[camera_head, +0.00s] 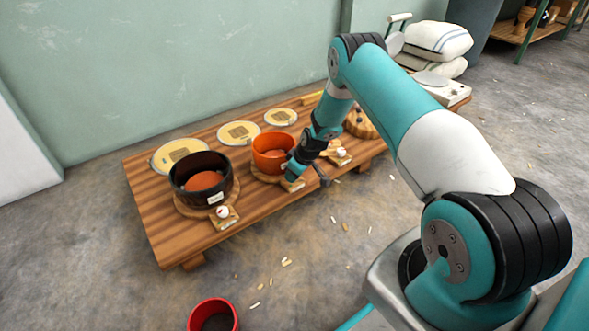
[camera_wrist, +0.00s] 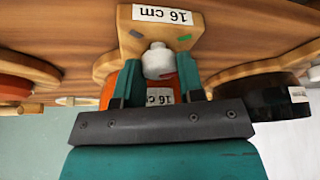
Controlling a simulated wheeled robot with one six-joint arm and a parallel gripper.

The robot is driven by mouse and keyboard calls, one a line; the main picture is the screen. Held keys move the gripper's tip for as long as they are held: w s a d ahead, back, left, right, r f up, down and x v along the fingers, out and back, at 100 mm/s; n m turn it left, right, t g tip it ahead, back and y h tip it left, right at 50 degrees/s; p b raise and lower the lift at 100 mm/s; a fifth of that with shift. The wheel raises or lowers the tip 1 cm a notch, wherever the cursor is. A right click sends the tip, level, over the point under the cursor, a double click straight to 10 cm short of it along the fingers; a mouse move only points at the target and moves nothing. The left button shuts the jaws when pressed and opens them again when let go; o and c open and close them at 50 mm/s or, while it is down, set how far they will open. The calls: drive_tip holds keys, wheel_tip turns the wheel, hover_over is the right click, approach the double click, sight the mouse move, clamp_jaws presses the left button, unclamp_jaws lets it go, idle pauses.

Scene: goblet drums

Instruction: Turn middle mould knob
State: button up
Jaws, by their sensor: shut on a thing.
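The middle mould is an orange pot (camera_head: 268,144) on a round wooden base on the low bench. It also shows partly behind my fingers in the wrist view (camera_wrist: 112,90), with a "16 cm" label. My gripper (camera_wrist: 158,76) is shut on this knob, one teal finger on each side. In the head view my gripper (camera_head: 292,176) is at the tab in front of the pot and hides the knob.
A dark mould (camera_head: 202,176) with its white-and-red knob (camera_head: 222,212) stands to the left on the bench (camera_head: 160,228). Another knob (camera_head: 341,153) is to the right. Yellow discs (camera_head: 239,132) lie behind. A red bucket (camera_head: 213,317) stands on the floor in front.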

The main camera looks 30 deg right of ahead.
drive_tip(key=shift+m, duration=0.3)
drive_tip(key=o, duration=0.9)
drive_tip(key=p+v, duration=0.8)
drive_tip(key=v, duration=0.9)
drive_tip(key=shift+s+r, duration=0.15)
drive_tip(key=shift+s, duration=0.1)
drive_tip(key=shift+a, duration=0.2)
